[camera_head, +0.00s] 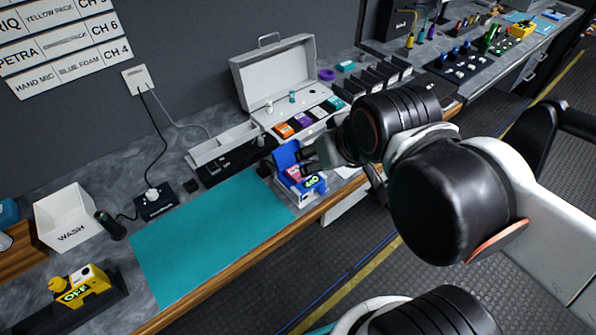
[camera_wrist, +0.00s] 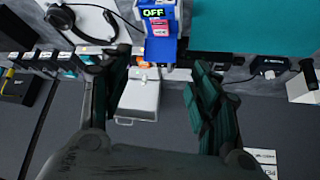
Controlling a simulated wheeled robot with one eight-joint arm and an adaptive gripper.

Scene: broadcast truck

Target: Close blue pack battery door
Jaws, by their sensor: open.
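The blue pack (camera_head: 306,186) stands at the right end of the teal mat, close to the bench's front edge. It has a green "OFF" display and a pink patch. Its blue battery door (camera_head: 286,155) stands open, raised at the back of the pack. In the wrist view the pack (camera_wrist: 160,12) is at the top centre, with the blue door (camera_wrist: 160,50) extending below it. My gripper (camera_head: 306,159) is just right of the raised door. In the wrist view my gripper (camera_wrist: 158,82) has its fingers spread wide with nothing held. Contact with the door cannot be told.
An open case (camera_head: 272,75) with coloured packs is behind. A pale tray (camera_head: 222,145) lies left of it. The teal mat (camera_head: 205,240) is clear. A yellow pack (camera_head: 80,287), also "OFF", and a WASH bin (camera_head: 68,218) are at the left.

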